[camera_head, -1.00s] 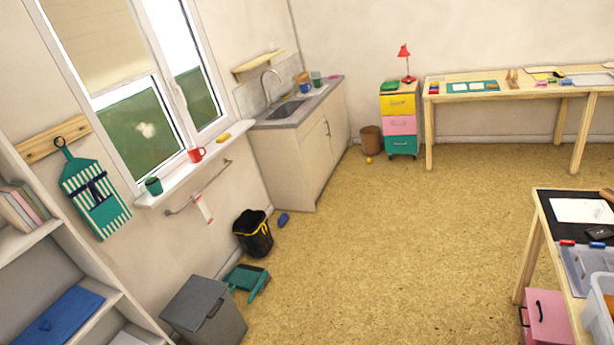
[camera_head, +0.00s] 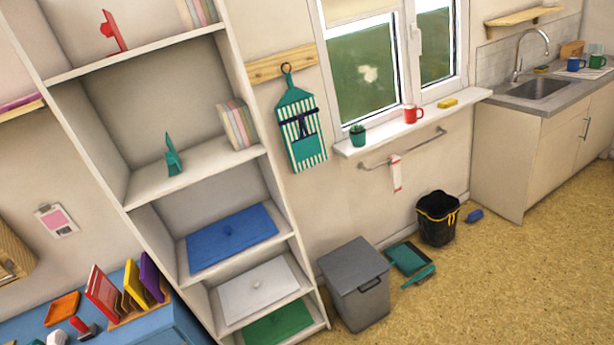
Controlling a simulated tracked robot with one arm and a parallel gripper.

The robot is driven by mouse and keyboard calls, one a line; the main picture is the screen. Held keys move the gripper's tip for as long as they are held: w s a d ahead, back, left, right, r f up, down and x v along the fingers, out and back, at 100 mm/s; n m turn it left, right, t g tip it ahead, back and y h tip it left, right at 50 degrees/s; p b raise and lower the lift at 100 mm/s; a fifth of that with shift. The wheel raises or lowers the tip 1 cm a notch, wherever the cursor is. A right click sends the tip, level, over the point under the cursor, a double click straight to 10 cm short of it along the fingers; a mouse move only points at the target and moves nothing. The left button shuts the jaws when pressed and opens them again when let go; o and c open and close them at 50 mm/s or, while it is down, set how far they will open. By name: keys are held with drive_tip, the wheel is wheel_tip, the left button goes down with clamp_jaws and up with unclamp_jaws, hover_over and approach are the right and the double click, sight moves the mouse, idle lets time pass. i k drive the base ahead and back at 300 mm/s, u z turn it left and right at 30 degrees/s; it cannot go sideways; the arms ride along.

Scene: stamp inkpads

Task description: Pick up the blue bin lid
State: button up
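The blue bin lid (camera_head: 232,238) is a flat blue panel with a small knob on top. It lies on a middle shelf of the white shelf unit, left of the window. A white lid (camera_head: 258,290) of like shape lies on the shelf below it, and a green one (camera_head: 278,326) lies on the shelf below that. My gripper is not in view, so I cannot see its state or its place relative to the lid.
A grey bin (camera_head: 357,284) stands on the floor right of the shelf unit (camera_head: 187,181). A teal dustpan (camera_head: 408,258) and a black bin (camera_head: 437,218) are beyond it. A blue table (camera_head: 160,330) with folders is at lower left. The floor at lower right is clear.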

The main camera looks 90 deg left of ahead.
sight(213, 244)
drive_tip(key=u, duration=1.05)
drive_tip(key=i, duration=0.1)
drive_tip(key=u, duration=2.15)
drive_tip(key=k, duration=0.7)
drive_tip(key=u, duration=0.15)
drive_tip(key=i, duration=1.45)
drive_tip(key=z, duration=0.45)
